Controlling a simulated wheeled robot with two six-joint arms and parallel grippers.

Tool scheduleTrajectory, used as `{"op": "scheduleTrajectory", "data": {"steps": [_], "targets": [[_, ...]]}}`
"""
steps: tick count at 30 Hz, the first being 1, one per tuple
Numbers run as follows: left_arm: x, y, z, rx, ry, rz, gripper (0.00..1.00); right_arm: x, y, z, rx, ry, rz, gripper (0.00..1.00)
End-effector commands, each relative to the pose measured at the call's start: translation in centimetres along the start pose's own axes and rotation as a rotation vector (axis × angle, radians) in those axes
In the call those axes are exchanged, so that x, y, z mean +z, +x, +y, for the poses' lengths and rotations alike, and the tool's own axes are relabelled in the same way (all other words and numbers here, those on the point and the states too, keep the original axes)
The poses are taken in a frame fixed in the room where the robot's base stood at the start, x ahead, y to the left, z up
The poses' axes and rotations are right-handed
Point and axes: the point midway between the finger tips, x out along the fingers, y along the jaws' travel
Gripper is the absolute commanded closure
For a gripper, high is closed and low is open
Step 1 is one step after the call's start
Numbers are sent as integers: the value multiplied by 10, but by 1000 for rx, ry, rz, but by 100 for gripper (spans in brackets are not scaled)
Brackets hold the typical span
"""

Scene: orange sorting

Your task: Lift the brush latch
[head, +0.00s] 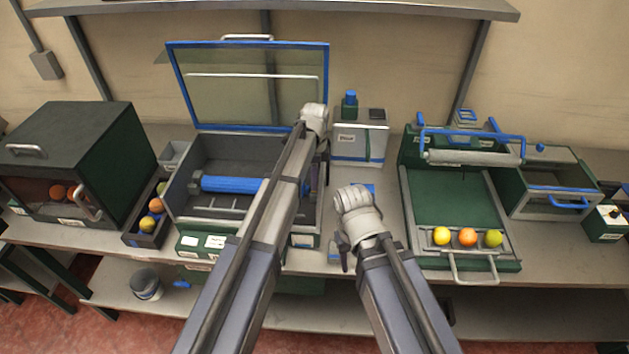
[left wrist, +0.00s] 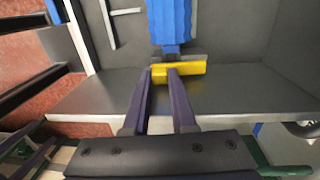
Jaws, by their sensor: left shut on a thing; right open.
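The blue brush roller (head: 230,185) lies in the open grey bin (head: 180,200), whose blue-framed clear lid (head: 245,47) is raised. In the left wrist view, the blue brush (left wrist: 170,22) ends just beyond a yellow latch (left wrist: 196,69). My left gripper (left wrist: 160,72) is shut on the latch, with its two fingers against it. In the head view, my left forearm covers the bin's right part, hiding the latch and the fingertips. My right gripper (head: 341,252) is open and apart from the brush, low in front of the bench; its fingertips are hard to make out.
A dark green cabinet (head: 80,150) with oranges stands at left, beside a small fruit tray (head: 150,232). A green tray (head: 455,195) with three fruits at its front and a roller above stands at right. A white-topped box (head: 360,140) stands behind my right arm.

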Motion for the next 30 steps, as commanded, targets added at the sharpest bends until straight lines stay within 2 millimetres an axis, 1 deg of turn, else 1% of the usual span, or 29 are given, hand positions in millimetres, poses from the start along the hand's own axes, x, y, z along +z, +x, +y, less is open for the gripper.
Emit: {"op": "scheduleTrajectory", "data": {"steps": [1, 6, 9, 13, 20, 21, 29, 30], "targets": [[-1, -5, -10, 50, -1, 1, 100, 0, -3, 0, 0, 0, 0, 50], [0, -11, -15, 201, 0, 1, 100, 0, -1, 0, 0, 0, 0, 50], [0, -13, -16, 255, 0, 1, 100, 0, 0, 0, 0, 0, 0, 50], [0, -15, -14, 283, 0, 1, 100, 0, 0, 0, 0, 0, 0, 50], [0, -15, -13, 283, 0, 1, 100, 0, 0, 0, 0, 0, 0, 50], [0, -15, -13, 282, 0, 1, 74, 0, 0, 0, 0, 0, 0, 50], [0, -15, -13, 282, 0, 0, 45, 0, 0, 0, 0, 0, 0, 50], [0, -15, -13, 282, 0, 0, 45, 0, 0, 0, 0, 0, 0, 50]]}}
